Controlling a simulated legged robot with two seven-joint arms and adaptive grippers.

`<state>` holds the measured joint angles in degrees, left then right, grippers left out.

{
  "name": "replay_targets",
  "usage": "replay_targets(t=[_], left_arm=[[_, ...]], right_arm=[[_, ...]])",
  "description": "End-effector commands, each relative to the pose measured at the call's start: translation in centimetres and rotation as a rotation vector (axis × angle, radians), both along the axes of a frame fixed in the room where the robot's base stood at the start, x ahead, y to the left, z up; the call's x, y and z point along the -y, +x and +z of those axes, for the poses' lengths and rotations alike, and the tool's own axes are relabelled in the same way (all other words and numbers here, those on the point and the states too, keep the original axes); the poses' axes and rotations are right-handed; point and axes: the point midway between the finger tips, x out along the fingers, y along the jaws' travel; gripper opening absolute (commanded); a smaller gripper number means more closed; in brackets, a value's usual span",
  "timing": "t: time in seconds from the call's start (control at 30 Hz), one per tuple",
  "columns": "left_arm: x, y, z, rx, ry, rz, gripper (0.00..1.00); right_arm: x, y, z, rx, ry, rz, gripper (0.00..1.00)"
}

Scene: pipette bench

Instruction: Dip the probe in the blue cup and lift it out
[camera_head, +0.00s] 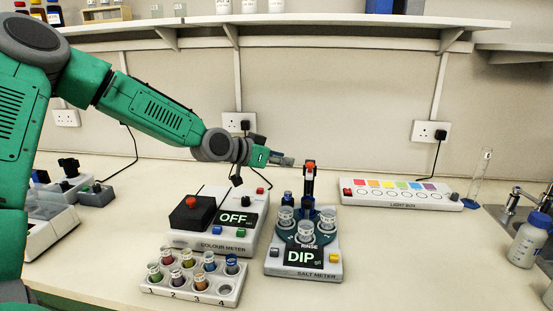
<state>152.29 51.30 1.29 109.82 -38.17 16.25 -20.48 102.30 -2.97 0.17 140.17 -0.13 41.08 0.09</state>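The salt meter (302,268) stands on the bench, and its display reads DIP. Several clear cups (327,219) sit on its dark blue round holder; one is by the label RINSE. I cannot tell which cup is the blue one. An upright dark post with a red-orange top (310,171) stands behind the cups and looks like the probe's holder; the probe tip cannot be made out. My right gripper is out of view.
The colour meter (213,245), its display reading OFF, stands left of the salt meter. A rack (190,291) of coloured vials is in front of it. The light box (402,206) lies at the back right. A bottle (527,241) and sink are far right. Bench right of the salt meter is clear.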

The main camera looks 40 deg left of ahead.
Motion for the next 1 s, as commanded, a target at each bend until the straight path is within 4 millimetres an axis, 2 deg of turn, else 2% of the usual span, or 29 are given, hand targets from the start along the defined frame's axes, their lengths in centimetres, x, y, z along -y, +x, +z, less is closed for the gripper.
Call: replay_targets(t=[0.1,0.3,0.87,1.0], left_arm=[[-0.3,-1.1,0.6,0.001,0.000,0.000,0.29],[-0.5,-1.9,0.8,-0.001,-0.001,0.000,0.29],[-0.5,-2.0,0.8,-0.001,0.000,0.000,0.29],[-0.5,-2.0,2.2,0.000,0.000,0.000,0.29]], right_arm=[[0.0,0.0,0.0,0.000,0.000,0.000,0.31],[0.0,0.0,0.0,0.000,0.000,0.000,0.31],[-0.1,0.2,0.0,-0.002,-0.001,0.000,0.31],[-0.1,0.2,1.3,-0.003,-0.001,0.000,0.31]])
